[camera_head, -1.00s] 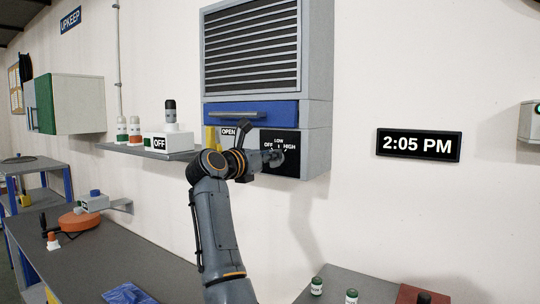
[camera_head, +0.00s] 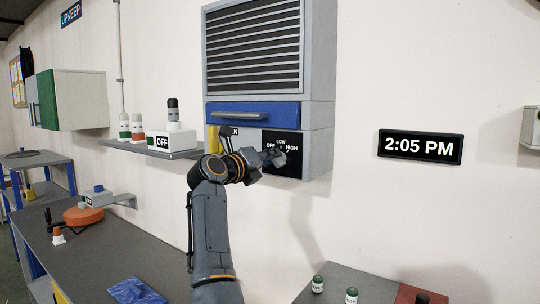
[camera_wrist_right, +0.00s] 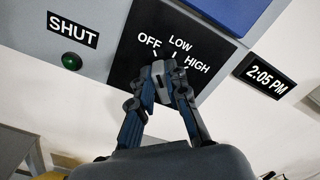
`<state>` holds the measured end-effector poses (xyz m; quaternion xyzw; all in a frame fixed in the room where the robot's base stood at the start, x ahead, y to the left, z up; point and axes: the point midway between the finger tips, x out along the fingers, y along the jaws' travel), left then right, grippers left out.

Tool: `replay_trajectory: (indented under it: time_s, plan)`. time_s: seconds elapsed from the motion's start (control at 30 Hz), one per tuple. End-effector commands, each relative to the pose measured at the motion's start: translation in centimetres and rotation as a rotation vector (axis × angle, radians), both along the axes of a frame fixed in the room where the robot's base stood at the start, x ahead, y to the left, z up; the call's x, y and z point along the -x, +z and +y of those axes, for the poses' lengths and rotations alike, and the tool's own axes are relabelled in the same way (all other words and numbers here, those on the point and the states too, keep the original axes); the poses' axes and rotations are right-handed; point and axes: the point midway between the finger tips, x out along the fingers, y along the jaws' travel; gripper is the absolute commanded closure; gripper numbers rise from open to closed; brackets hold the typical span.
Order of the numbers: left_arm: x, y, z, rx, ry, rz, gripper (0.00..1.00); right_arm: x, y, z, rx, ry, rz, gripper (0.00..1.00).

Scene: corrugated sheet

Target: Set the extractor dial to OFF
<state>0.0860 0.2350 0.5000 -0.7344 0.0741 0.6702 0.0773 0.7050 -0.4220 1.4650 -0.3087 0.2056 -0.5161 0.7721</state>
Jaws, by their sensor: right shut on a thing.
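The extractor (camera_head: 318,140) is a grey wall unit with a black dial panel (camera_head: 292,170) on its lower front. The panel is marked OFF, LOW and HIGH, and the marks read clearly in the right wrist view (camera_wrist_right: 140,25). My right gripper (camera_head: 274,157) is at this panel. In the right wrist view its fingers (camera_wrist_right: 168,80) are shut on the small grey dial (camera_wrist_right: 163,88), just below the marks. The fingers cover much of the dial, so I cannot tell its exact setting. My left gripper is not in view.
A SHUT label (camera_wrist_right: 73,30) and a green lamp (camera_wrist_right: 71,61) are beside the panel. A blue drawer front (camera_head: 280,115) juts out above it. A shelf (camera_head: 150,149) with bottles and a box marked OFF is at the left. A clock (camera_head: 420,146) hangs to the right.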

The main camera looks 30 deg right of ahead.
Motion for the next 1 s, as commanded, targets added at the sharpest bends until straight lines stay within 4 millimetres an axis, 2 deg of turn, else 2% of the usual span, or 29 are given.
replay_trajectory:
  time_s: [0.6, 0.63, 0.7, 0.73, 1.0]
  plan:
    - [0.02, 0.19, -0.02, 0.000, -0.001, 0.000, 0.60, -0.01, -0.13, -0.06, 0.016, -0.001, 0.041, 1.00]
    - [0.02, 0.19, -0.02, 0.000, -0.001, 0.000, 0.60, -0.01, -0.13, -0.07, 0.016, -0.001, 0.041, 0.79]
    - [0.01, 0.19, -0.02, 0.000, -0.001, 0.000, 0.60, -0.01, -0.13, -0.06, 0.015, -0.001, 0.040, 0.65]
    - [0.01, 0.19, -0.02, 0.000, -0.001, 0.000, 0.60, -0.01, -0.13, -0.06, 0.015, -0.001, 0.040, 0.62]
    - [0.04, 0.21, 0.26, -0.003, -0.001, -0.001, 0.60, -0.02, -0.06, -0.02, 0.015, -0.001, 0.039, 0.62]
